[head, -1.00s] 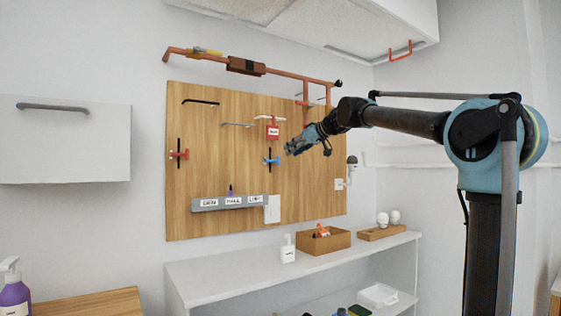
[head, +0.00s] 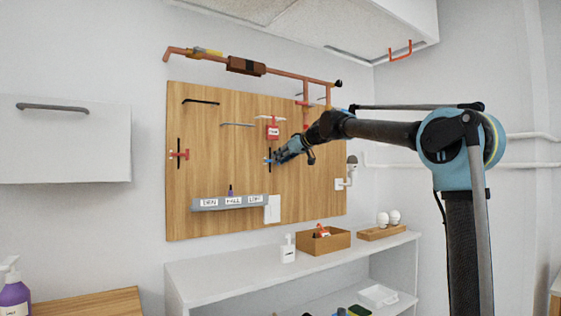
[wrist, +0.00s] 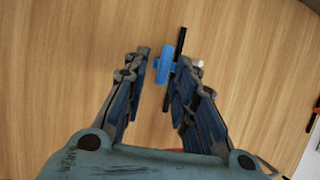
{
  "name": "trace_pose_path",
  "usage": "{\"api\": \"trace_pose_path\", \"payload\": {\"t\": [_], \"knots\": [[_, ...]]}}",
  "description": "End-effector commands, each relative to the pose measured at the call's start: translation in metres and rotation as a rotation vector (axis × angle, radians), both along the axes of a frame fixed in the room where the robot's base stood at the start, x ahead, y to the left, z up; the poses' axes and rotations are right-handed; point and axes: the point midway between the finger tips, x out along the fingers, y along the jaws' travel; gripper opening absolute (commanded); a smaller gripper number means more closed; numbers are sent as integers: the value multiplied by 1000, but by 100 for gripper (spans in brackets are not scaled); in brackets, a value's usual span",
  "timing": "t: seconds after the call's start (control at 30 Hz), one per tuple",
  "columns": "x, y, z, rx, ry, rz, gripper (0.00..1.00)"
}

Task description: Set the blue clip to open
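The blue clip (wrist: 164,66) sits on a thin black rod (wrist: 179,45) on the wooden board. In the wrist view it lies between my fingertips, with a small white tip beyond the right finger. My gripper (wrist: 163,62) is open, one finger on each side of the clip; I cannot tell whether either finger touches it. In the head view my gripper (head: 277,157) is at the board and hides most of the blue clip (head: 267,160).
A red clip (head: 179,154) sits on another black rod to the left. A red tag (head: 273,131) hangs just above my gripper. A grey labelled rail (head: 230,202) is below. An orange pipe (head: 290,78) runs above the board.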

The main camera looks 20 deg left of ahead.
Motion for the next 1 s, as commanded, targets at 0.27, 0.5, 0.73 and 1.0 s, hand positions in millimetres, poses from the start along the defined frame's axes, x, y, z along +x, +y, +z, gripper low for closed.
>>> {"api": "trace_pose_path", "payload": {"t": [0.27, 0.5, 0.73, 1.0], "knots": [[0, 0, 0, 0, -1, 0, 0], [-1, 3, 0, 1, -1, 1, 0], [-1, 2, 0, -1, -1, -1, 0], [-1, 1, 0, -1, -2, -9, 0]]}}
